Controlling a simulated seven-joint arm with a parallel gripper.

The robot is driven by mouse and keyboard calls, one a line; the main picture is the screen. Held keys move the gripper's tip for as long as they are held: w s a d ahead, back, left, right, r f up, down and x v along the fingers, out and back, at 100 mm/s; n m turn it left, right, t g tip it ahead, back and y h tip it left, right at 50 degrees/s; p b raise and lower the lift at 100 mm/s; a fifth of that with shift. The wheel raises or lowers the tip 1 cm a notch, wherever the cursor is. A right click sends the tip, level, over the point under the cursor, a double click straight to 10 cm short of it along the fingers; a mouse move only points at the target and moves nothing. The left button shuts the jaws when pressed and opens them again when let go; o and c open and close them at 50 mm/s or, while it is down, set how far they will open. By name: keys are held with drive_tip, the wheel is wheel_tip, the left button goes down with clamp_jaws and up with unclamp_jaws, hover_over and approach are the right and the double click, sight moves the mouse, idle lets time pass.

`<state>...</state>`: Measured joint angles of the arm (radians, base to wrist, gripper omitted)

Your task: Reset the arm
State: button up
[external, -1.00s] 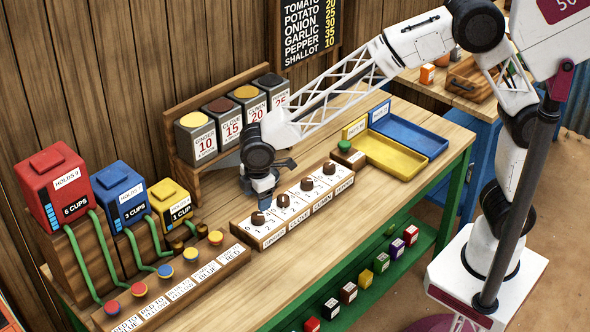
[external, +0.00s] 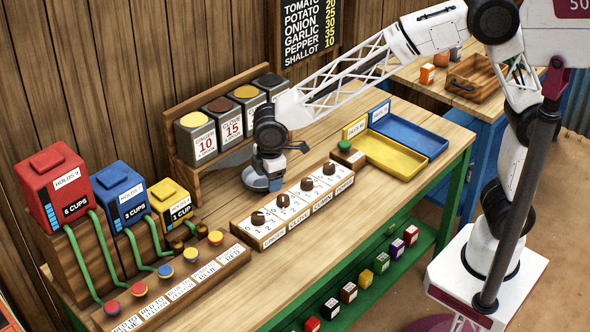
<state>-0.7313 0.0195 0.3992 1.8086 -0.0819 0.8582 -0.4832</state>
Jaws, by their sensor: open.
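My gripper (external: 263,183) hangs at the end of my white lattice arm, over the wooden workbench (external: 330,128). It is behind the dial panel (external: 290,208) and in front of the spice shelf. The jaws are small and partly hidden in this view, and I see nothing held between them. The dial panel carries several brown knobs, with labels along its front. Whether the gripper touches the bench I cannot tell.
Spice canisters (external: 196,138) stand behind my gripper. Red (external: 62,187), blue (external: 122,196) and yellow (external: 171,205) dispensers stand at the left. A green button (external: 345,145), a yellow tray (external: 397,158) and a blue tray (external: 412,134) are to the right.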

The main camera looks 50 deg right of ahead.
drive_tip(key=s+d+r+m, duration=0.2)
drive_tip(key=d+r, duration=0.2)
drive_tip(key=d, duration=0.6)
drive_tip(key=s+d+r+m, duration=0.2)
drive_tip(key=d+r+m, duration=0.1)
drive_tip(key=d, duration=0.7)
drive_tip(key=s+d+r+m, duration=0.2)
drive_tip(key=s+d+r, duration=0.15)
drive_tip(key=d, duration=0.65)
drive_tip(key=s+d+m+t, duration=0.1)
drive_tip(key=s+d+m, duration=0.6)
drive_tip(key=s+d, duration=1)
drive_tip(key=shift+s+d+m+t, duration=0.3)
drive_tip(key=shift+d+m, duration=0.1)
drive_tip(key=shift+d, duration=0.05)
drive_tip(key=shift+r, duration=0.1)
